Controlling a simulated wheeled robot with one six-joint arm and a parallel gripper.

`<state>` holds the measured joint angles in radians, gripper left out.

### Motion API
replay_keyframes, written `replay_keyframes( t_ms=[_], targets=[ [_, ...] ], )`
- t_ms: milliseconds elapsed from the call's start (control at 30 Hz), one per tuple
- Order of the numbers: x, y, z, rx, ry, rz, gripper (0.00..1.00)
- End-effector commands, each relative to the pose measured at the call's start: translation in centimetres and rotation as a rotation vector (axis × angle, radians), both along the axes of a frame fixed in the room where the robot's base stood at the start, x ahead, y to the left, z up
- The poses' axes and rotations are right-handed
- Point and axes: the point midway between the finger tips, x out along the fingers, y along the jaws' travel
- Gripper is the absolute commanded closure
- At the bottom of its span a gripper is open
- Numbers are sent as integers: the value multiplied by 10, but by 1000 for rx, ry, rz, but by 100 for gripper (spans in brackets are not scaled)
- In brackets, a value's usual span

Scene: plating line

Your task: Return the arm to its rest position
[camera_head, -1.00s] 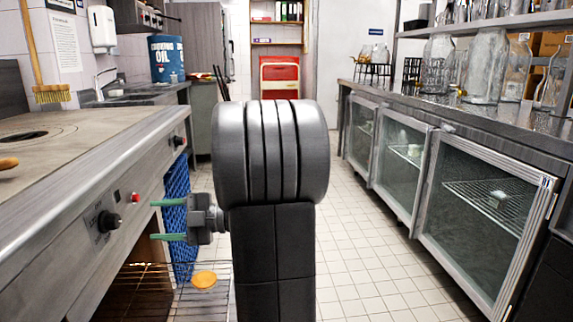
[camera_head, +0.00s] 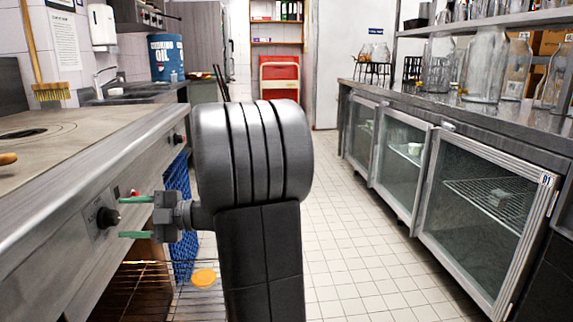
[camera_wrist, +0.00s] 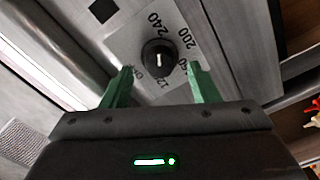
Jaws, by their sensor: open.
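My gripper (camera_head: 136,217) has two green fingers that stand apart with nothing between them. In the head view it points left at the front panel of the stove, near a black knob (camera_head: 107,218). In the wrist view the knob (camera_wrist: 159,59) lies beyond the green fingertips (camera_wrist: 160,70), on a plate with printed temperature numbers. I cannot tell the exact gap between the fingertips and the panel. My dark arm stands upright in the middle of the head view and hides part of the floor.
The stove (camera_head: 80,150) runs along the left, with a wire rack (camera_head: 140,278) below and an orange round thing (camera_head: 204,278) on it. A blue crate (camera_head: 180,230) is behind the gripper. Glass-door fridges (camera_head: 480,200) line the right. The tiled floor (camera_head: 350,230) is clear.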

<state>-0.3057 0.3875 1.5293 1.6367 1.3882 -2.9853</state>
Motion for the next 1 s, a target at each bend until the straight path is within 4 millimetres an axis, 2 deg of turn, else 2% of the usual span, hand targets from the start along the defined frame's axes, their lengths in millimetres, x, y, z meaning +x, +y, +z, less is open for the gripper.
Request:
replay_keyframes(
  t_ms=[100, 1000],
  targets=[
    [-4, 24, -1, 2, 0, 3, 45],
    [-2, 20, 0, -83, 743, -1, 45]
  ],
)
